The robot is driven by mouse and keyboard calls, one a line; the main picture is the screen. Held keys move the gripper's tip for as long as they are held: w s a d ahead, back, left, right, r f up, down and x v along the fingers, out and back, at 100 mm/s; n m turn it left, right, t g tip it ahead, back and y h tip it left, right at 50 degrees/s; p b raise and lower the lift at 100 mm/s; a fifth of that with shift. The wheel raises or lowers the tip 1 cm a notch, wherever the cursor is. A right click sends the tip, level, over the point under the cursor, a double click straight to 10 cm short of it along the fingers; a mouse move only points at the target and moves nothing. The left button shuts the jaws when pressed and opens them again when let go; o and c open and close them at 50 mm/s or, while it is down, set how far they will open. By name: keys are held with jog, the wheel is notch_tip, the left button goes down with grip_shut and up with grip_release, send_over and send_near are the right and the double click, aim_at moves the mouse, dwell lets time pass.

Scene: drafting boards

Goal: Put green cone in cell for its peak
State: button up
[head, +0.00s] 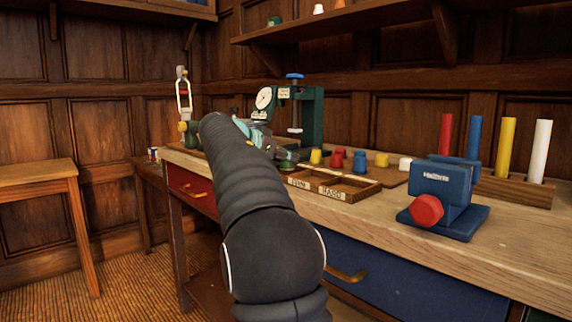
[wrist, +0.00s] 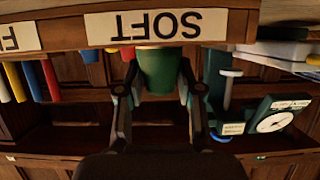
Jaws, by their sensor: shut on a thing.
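The green cone (wrist: 160,72) is between the two fingers of my gripper (wrist: 160,88) in the wrist view, which looks upside down. My gripper is shut on it. The cone's top end is close to the tray's edge with the SOFT label (wrist: 157,24); I cannot tell whether they touch. In the head view the wooden tray (head: 372,187) lies on the bench, with a HARD label (head: 332,192) and another label to its left.
A green press (head: 312,118) stands behind the tray. Yellow (head: 316,156), red (head: 337,157), blue (head: 359,160) and white (head: 405,163) pieces stand behind the tray. A blue device with a red knob (head: 427,209) and a rack of coloured rods (head: 500,188) are at right.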

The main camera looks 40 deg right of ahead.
jog(key=shift+f, duration=0.8)
jog(key=o, duration=1.1)
jog(key=shift+o, duration=0.2)
jog(key=v, duration=1.2)
